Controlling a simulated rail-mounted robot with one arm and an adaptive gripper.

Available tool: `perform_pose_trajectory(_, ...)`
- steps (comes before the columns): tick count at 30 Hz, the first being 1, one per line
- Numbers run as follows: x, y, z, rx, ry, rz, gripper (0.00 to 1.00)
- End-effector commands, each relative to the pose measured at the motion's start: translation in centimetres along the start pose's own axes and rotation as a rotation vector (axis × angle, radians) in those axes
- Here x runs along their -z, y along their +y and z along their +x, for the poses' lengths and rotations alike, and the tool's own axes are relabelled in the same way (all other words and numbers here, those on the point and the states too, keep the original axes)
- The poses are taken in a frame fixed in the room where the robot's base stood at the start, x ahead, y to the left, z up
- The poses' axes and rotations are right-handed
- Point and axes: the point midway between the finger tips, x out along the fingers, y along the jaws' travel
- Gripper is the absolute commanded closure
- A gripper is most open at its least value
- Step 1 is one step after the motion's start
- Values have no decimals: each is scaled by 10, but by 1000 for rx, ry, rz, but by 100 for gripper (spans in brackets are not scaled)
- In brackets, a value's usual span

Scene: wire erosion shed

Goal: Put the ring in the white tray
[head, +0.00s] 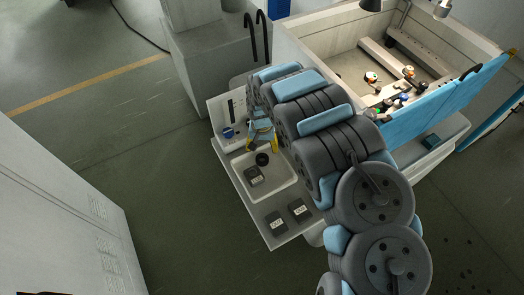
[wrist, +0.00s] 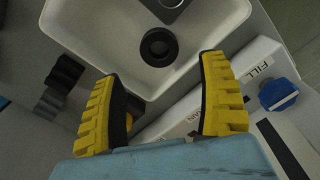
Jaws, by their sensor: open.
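The black ring (wrist: 146,46) lies inside the white tray (wrist: 84,50) in the wrist view, close to the tray wall nearest my gripper. It looks flat on the tray floor. In the head view the ring (head: 262,159) shows as a small dark round shape in the white tray (head: 284,191). My gripper (wrist: 161,68) has its two yellow fingers spread wide, with nothing between them. The fingers are apart from the ring, on the near side of it. In the head view my gripper (head: 262,146) hangs at the tray's upper edge.
A blue knob (wrist: 278,95) stands beside a panel marked FILL. A walled machine basin (head: 345,70) stands at upper right.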

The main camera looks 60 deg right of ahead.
Motion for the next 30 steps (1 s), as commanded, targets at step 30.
perform_pose_trajectory(30,0,0,-45,0,-2,0,24)
